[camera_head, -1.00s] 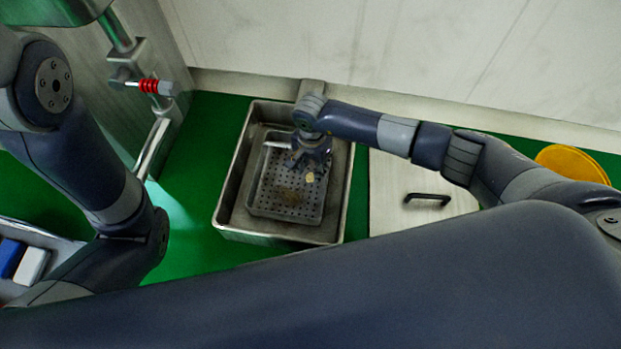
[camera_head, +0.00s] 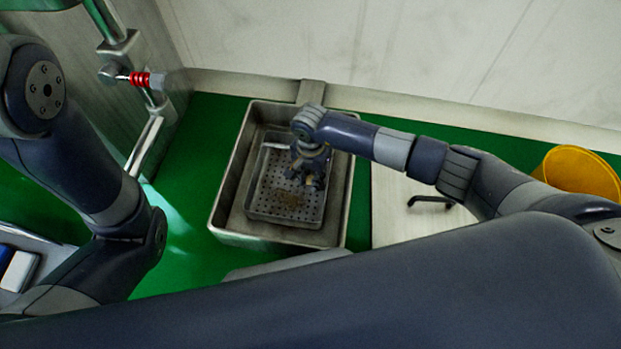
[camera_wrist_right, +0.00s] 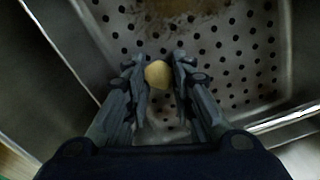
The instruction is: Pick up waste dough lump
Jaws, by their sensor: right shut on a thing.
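The waste dough lump (camera_wrist_right: 157,74) is small, pale yellow and rounded. In the right wrist view it sits between the two fingertips of my right gripper (camera_wrist_right: 158,76), which is shut on it. In the head view my right gripper (camera_head: 312,180) is over the perforated tray (camera_head: 262,207), inside the metal basin; the lump is mostly hidden there by the fingers. I cannot tell whether the lump touches the tray. My left arm shows at the left of the head view, but its gripper is out of view.
The steel basin (camera_head: 228,222) has raised walls around the perforated tray. A brownish residue patch (camera_head: 290,199) lies on the tray. A pale board with a black handle (camera_head: 430,200) is to the right, with a yellow container (camera_head: 580,172) beyond it. A metal machine stands at left.

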